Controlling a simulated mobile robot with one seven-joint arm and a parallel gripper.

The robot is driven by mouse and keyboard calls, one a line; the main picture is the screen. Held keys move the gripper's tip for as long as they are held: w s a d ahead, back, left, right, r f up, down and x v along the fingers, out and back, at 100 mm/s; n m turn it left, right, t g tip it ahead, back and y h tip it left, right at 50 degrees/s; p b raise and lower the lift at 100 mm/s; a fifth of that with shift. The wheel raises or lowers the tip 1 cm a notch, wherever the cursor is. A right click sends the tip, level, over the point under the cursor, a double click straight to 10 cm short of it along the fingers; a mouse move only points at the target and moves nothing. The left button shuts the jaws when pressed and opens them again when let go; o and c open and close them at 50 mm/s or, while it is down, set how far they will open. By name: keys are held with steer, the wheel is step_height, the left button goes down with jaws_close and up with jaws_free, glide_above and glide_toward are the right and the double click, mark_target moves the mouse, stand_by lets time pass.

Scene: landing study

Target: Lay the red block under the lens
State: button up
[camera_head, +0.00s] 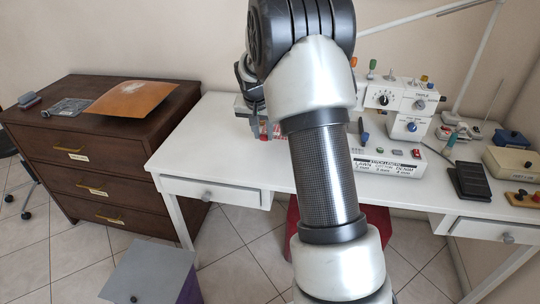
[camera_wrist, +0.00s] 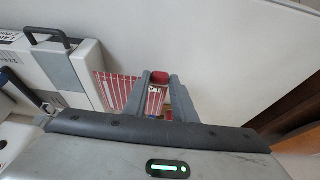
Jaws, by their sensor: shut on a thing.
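A red block (camera_wrist: 160,78) shows at the tips of my gripper (camera_wrist: 158,88) in the wrist view. The grey jaws are shut on it, and only its top end shows between them. A card or panel with red and white stripes (camera_wrist: 120,92) lies just below and beside the jaws. In the head view my gripper (camera_head: 257,108) is over the left part of the white desk (camera_head: 200,140), partly hidden by my arm. I cannot pick out a lens in either view.
A white machine with knobs (camera_head: 385,97) and a labelled base (camera_head: 385,163) stands right of my arm. A black pedal (camera_head: 468,182) and a cream box (camera_head: 510,160) lie farther right. A brown dresser (camera_head: 100,140) bears an orange sheet (camera_head: 130,98). The desk's left front is clear.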

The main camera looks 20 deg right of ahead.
step_height(320, 180, down, 8)
steer(key=shift+r+b, duration=0.2)
steer(key=shift+b, duration=0.65)
steer(key=shift+f, duration=0.1)
steer(key=shift+f, duration=0.15)
steer(key=o, duration=1)
steer(key=shift+r, duration=0.2)
